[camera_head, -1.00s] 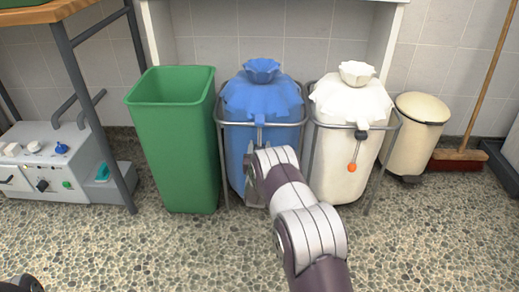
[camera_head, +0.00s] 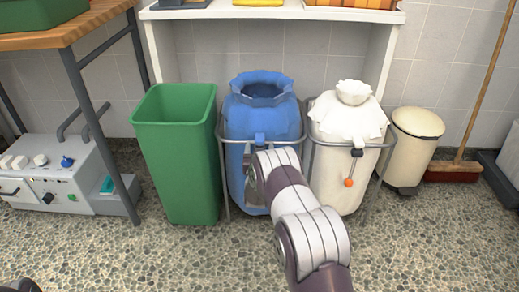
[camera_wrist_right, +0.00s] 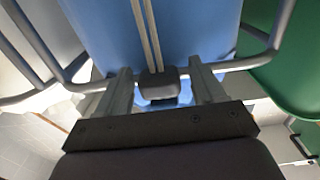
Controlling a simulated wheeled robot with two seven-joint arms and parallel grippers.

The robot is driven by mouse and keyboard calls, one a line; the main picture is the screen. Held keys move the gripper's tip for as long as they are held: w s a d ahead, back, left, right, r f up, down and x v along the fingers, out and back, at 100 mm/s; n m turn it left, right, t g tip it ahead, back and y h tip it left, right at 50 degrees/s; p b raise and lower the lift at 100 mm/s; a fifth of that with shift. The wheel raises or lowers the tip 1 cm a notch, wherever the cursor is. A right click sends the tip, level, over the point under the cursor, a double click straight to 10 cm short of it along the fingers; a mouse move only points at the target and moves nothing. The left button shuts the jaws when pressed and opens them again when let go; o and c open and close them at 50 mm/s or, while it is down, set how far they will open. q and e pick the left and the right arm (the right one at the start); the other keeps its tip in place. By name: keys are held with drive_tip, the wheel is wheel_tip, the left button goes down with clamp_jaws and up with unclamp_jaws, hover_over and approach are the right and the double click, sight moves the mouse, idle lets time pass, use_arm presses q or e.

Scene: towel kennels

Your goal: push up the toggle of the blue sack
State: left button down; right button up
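The blue sack (camera_head: 262,120) hangs in a grey metal ring stand in the head view, its mouth open at the top. My right arm hides part of its front. In the right wrist view, a grey toggle (camera_wrist_right: 158,85) sits on two pale cords against the blue sack (camera_wrist_right: 205,30). My right gripper (camera_wrist_right: 162,88) has its two fingers apart, one on each side of the toggle, with narrow gaps showing; I cannot tell whether it touches. In the head view my arm mostly covers this gripper (camera_head: 252,190).
A green bin (camera_head: 178,155) stands left of the blue sack. A white sack (camera_head: 345,135) with a dark toggle (camera_head: 357,153) and an orange ball (camera_head: 348,183) stands right of it, beside a cream bin (camera_head: 412,145). A white shelf (camera_head: 270,13) is above and behind.

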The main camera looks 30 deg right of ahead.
drive_tip(key=shift+s+a+r, duration=0.1)
drive_tip(key=shift+s, duration=0.05)
drive_tip(key=p+v, duration=0.6)
drive_tip(key=v, duration=0.6)
drive_tip(key=shift+s+a, duration=0.1)
